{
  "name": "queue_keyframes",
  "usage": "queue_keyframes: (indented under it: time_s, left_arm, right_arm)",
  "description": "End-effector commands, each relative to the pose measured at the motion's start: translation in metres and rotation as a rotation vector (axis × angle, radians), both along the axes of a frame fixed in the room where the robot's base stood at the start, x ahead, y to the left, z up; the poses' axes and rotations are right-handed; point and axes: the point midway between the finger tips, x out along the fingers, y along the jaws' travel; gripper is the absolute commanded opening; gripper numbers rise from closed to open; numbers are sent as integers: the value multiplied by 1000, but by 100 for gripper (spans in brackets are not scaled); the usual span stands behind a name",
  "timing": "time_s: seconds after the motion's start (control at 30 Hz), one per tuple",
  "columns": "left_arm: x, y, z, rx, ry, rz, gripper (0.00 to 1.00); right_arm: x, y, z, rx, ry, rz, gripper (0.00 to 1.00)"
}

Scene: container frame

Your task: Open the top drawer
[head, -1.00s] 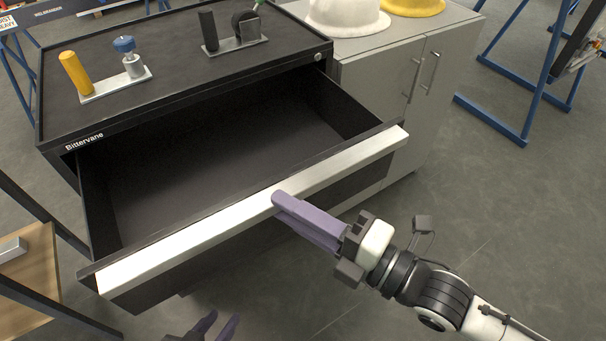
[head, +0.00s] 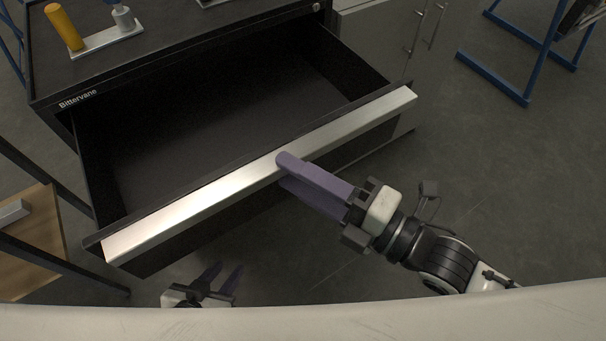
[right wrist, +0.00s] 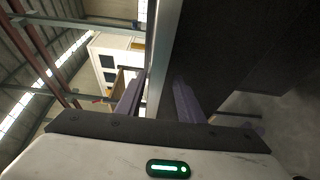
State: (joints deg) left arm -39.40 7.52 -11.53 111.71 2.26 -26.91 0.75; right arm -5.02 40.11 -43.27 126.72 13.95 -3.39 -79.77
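The top drawer (head: 270,100) of the black cabinet is pulled far out, and its inside looks empty. A long silver handle (head: 190,204) runs along its front edge. My right gripper (head: 285,166) is at the middle of this handle, one purple finger over it and one under it. In the right wrist view the handle (right wrist: 164,50) passes between the two fingers, close to both. My left gripper (head: 224,270) is open and empty, low in front of the drawer and apart from it.
A yellow cylinder (head: 64,27) and a grey-blue piece (head: 122,17) stand on a plate on the cabinet top. A grey cupboard (head: 388,40) stands at the right. A wooden-topped stand (head: 35,235) is at the left.

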Motion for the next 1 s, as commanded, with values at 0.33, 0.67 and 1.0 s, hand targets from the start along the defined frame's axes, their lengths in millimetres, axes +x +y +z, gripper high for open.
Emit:
queue_keyframes:
  time_s: [0.33, 0.67, 1.0]
  left_arm:
    - [0, -1, -1, 0, 0, -1, 31]
    - [0, -2, -3, -1, -1, -5, 31]
    - [1, -3, -1, -2, -2, -5, 31]
  right_arm:
    - [-13, -18, -1, -2, 0, 0, 34]
    - [-48, -62, -2, -4, 6, 1, 34]
    - [-61, -82, 0, -1, 2, 0, 34]
